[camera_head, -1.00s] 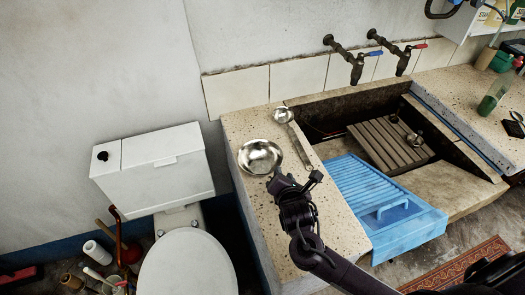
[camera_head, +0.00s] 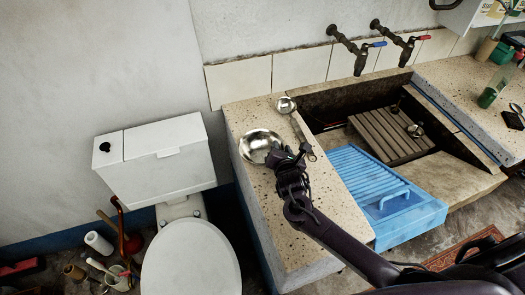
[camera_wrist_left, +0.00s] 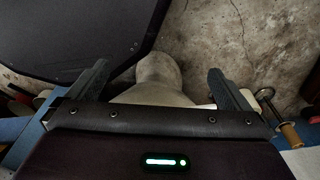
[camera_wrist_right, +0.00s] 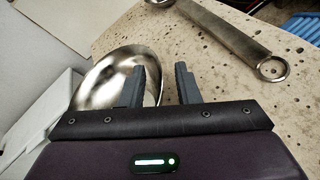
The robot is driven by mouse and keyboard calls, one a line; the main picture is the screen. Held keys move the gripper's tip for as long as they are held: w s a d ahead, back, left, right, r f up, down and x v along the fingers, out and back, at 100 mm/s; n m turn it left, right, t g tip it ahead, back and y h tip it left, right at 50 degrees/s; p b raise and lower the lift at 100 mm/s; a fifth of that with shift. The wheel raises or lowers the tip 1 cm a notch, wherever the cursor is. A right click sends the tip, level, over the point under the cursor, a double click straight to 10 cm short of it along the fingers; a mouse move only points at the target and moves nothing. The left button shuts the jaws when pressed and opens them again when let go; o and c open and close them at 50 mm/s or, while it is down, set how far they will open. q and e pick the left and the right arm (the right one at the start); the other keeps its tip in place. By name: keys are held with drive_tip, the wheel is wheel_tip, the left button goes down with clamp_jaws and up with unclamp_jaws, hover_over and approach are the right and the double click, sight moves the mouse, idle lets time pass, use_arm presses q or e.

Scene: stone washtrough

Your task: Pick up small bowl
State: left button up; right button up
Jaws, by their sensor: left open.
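The small bowl (camera_head: 258,142), shiny metal, sits upright on the speckled stone counter left of the trough. My right gripper (camera_head: 284,157) is at the bowl's near right edge and hides part of it. In the right wrist view the bowl (camera_wrist_right: 98,82) lies up and left. The right gripper (camera_wrist_right: 160,78) is open; its left finger overlaps the bowl's right rim and its right finger is over bare counter. Whether a finger touches the bowl I cannot tell. My left gripper (camera_wrist_left: 157,80) is open and empty, with floor beneath it.
A metal ladle (camera_head: 296,122) lies close right of the bowl; its handle shows in the right wrist view (camera_wrist_right: 225,35). A blue drainer (camera_head: 372,185) sits at the trough (camera_head: 455,180). A toilet (camera_head: 190,255) stands left of the counter. The counter's front part is bare.

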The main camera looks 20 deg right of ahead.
clamp_jaws()
drive_tip(key=shift+r, duration=0.1)
